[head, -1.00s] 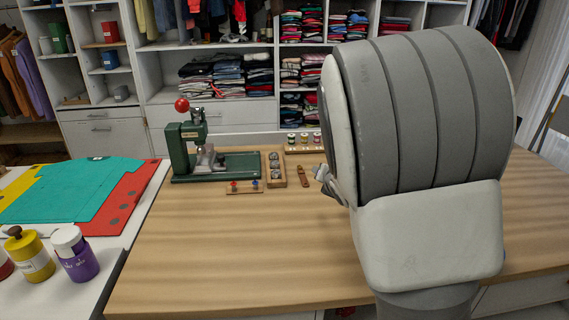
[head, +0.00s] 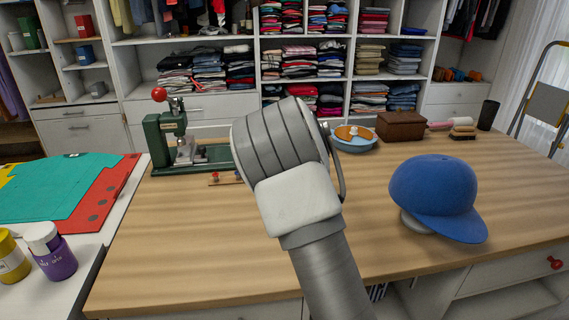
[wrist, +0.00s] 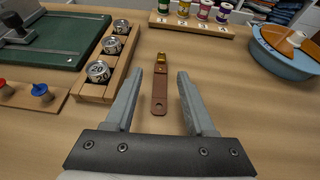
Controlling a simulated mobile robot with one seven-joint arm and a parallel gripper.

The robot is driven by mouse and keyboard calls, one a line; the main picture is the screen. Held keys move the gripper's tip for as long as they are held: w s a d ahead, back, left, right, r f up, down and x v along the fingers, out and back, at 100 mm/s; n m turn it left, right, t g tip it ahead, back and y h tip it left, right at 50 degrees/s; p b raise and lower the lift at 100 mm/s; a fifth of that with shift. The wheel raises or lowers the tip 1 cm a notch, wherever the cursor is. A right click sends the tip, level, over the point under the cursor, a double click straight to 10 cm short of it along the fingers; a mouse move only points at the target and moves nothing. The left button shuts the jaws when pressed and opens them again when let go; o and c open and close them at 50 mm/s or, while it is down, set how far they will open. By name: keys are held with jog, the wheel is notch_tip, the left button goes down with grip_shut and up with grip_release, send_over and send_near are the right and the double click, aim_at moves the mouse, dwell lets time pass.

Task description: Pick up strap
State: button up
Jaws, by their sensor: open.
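The strap (wrist: 160,92) is a short brown leather piece with a brass buckle at its far end. It lies flat on the wooden table in the wrist view, pointing away from me. My gripper (wrist: 156,82) is open and empty. Its two fingers appear on either side of the strap, which shows between them; I cannot tell how high they are above the table. In the head view my arm hides the strap and the gripper.
A wooden holder (wrist: 92,92) with several metal tins stands close left of the strap, beside a green press (head: 176,140). A rack of thread spools (wrist: 192,27) is behind. A blue bowl (head: 353,144) and blue cap (head: 434,192) are to the right. The table front is clear.

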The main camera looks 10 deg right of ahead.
jog(key=shift+x, duration=3.15)
jog(key=shift+d+f, duration=0.15)
grip_shut()
